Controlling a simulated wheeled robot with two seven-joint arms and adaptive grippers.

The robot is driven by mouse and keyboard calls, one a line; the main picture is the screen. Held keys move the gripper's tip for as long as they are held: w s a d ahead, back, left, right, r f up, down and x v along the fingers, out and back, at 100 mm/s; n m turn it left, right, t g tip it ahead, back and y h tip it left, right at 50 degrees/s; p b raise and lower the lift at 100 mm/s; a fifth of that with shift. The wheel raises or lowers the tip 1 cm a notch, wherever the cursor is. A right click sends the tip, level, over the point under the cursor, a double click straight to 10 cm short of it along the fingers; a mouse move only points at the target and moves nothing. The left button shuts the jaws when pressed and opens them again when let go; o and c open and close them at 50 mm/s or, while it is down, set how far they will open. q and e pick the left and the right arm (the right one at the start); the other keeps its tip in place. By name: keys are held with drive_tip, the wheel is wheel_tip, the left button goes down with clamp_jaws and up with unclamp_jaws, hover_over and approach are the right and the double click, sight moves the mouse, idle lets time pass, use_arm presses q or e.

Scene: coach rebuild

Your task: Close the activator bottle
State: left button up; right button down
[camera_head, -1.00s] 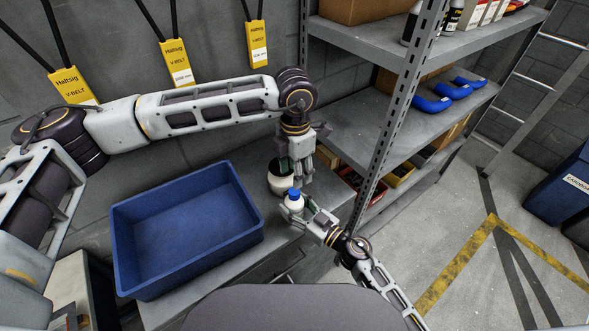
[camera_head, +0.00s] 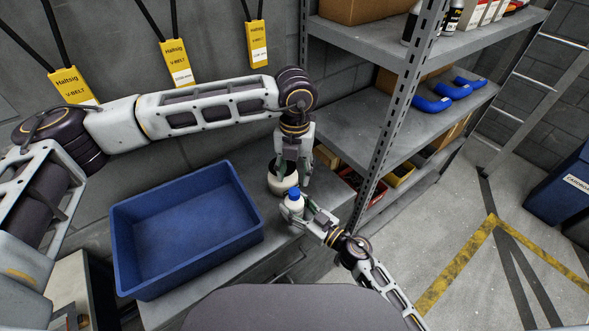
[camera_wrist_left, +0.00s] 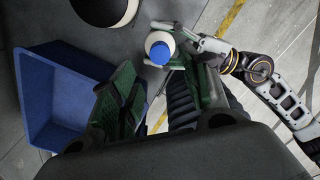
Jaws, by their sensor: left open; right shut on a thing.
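The activator bottle (camera_head: 295,208) is a small white bottle with a blue cap (camera_head: 294,193) on top. It is upright, with my right gripper (camera_head: 302,214) shut on its body. My left gripper (camera_head: 294,177) is open, pointing down just above and behind the cap, with nothing between its fingers. In the left wrist view, the bottle (camera_wrist_left: 158,38) and the blue cap (camera_wrist_left: 160,53) show beyond the left gripper's fingertips (camera_wrist_left: 152,76). The cap sits on the bottle's mouth; I cannot tell how tight it is.
A white tub with a dark opening (camera_head: 281,184) stands on the grey bench close behind the bottle. A large empty blue crate (camera_head: 190,270) fills the bench to the left. A grey metal shelf (camera_head: 372,180) rises close to the right of my left gripper.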

sight(294, 191)
use_arm(q)
drive_tip(key=shift+n, duration=0.3)
drive_tip(key=shift+f, duration=0.1)
drive_tip(key=shift+f, duration=3.9)
clamp_jaws()
